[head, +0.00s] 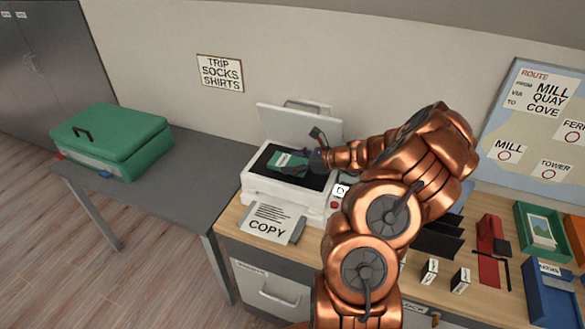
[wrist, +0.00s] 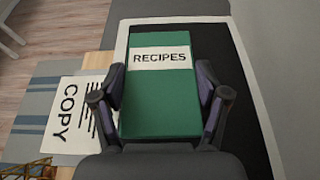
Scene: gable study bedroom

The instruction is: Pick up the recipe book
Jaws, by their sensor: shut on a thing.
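The recipe book (wrist: 160,105) is green with a white label reading RECIPES. In the wrist view it lies between my gripper's two fingers (wrist: 160,100), which press on its left and right sides. In the head view the recipe book (head: 288,162) is small and green, over the dark glass of the white copier (head: 262,187), whose lid stands open. My gripper (head: 300,163) is at the book there, partly hiding it. I cannot tell whether the book touches the glass or is just above it.
A printed COPY sheet (head: 268,223) lies on the copier's front tray. A green suitcase (head: 115,135) stands on the grey table to the left. To the right, the wooden desk holds small labelled boxes (head: 430,270), a red tool (head: 487,240) and green and blue trays (head: 550,285).

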